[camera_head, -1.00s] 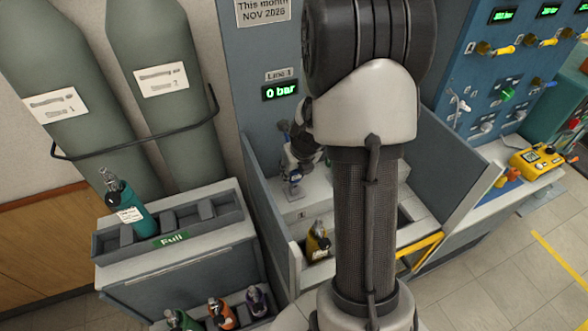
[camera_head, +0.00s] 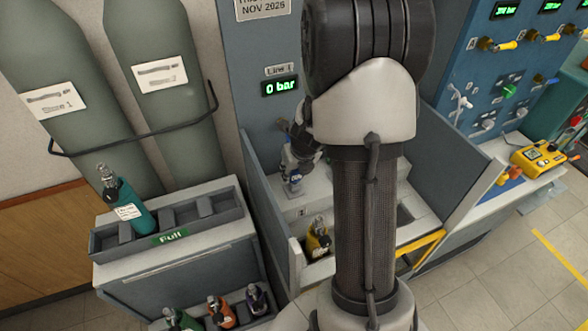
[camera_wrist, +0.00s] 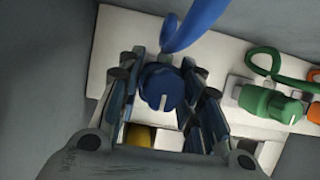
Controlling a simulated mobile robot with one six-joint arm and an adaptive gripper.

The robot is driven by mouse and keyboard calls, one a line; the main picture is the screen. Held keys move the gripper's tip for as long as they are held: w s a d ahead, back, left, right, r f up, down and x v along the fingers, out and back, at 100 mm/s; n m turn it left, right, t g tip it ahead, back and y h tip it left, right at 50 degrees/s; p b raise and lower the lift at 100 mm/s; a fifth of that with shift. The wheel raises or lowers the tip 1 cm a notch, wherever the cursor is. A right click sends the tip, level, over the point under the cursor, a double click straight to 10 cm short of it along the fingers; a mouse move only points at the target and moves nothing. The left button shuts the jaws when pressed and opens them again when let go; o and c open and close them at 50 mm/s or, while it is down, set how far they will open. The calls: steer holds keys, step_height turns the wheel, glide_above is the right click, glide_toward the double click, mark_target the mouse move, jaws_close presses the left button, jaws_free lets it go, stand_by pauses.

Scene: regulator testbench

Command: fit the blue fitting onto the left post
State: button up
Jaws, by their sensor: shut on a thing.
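The blue fitting (camera_wrist: 162,88) has a round blue knob with a white mark, and a blue hose (camera_wrist: 195,24) runs from it toward the top of the wrist view. My gripper (camera_wrist: 163,72) is shut on it, with one finger on each side. The left post cannot be made out; the fitting and fingers cover the area in the wrist view. Whether the fitting touches a post cannot be told.
A green fitting (camera_wrist: 270,102) with a green hose sits to the right on the pale block (camera_wrist: 222,55); an orange one is at the picture's edge. A yellow bottle (camera_head: 319,240) stands in the booth. Grey booth walls (camera_head: 455,175) stand close on both sides.

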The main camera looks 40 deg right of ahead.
steer(key=shift+f+b, duration=1.05)
steer(key=shift+f, duration=0.2)
steer(key=o, duration=1.3)
steer(key=v, duration=1.2)
steer(key=shift+s, duration=0.1)
